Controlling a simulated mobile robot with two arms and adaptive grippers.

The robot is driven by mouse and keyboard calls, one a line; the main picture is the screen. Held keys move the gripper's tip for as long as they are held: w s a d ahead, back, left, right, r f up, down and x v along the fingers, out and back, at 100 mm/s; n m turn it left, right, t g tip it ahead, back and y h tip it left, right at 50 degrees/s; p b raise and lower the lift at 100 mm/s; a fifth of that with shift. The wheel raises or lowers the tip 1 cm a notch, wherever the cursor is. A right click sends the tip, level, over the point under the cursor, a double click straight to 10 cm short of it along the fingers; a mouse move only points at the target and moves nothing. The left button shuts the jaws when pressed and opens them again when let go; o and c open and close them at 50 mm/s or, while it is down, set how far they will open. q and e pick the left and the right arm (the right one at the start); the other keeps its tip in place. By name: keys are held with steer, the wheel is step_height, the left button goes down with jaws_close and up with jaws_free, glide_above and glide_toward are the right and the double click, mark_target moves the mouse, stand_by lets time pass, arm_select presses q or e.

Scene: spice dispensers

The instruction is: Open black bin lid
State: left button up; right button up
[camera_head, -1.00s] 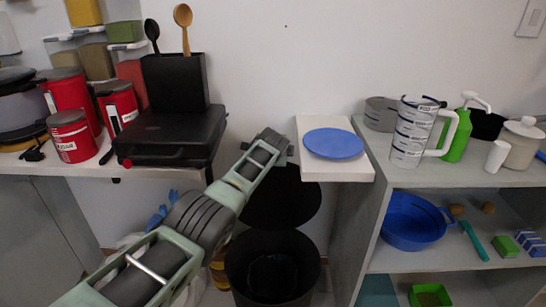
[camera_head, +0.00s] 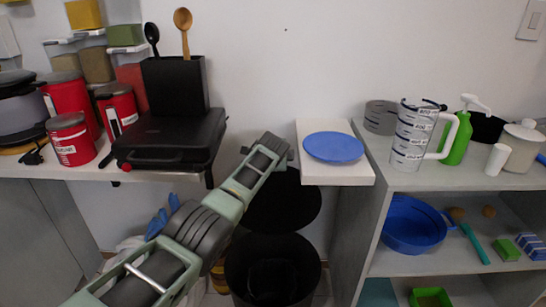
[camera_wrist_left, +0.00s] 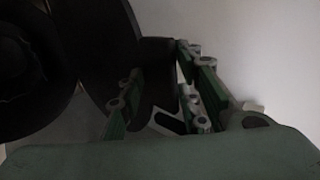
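The black bin (camera_head: 240,275) stands on the floor between the two counters. Its round black lid (camera_head: 290,205) is raised and stands tilted up behind the bin's mouth. My left arm reaches in from the left, and its end is above the lid, by the wall. In the head view the left fingers are hidden behind my own arm. In the left wrist view my left gripper (camera_wrist_left: 158,105) has its fingers apart, with the dark lid (camera_wrist_left: 100,50) beside them on the left. A dark block shows beyond the fingers; contact cannot be told. My right gripper is not in view.
A black case (camera_head: 170,135) and red canisters (camera_head: 70,140) sit on the left counter. A blue plate (camera_head: 334,146) lies on a white ledge right of my arm. A measuring jug (camera_head: 410,140) and green bottle (camera_head: 455,140) stand on the right shelf unit.

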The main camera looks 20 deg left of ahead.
arm_select(q)
steer(key=v, duration=1.1)
steer(key=shift+s+r, duration=0.25)
steer(key=shift+s, duration=0.05)
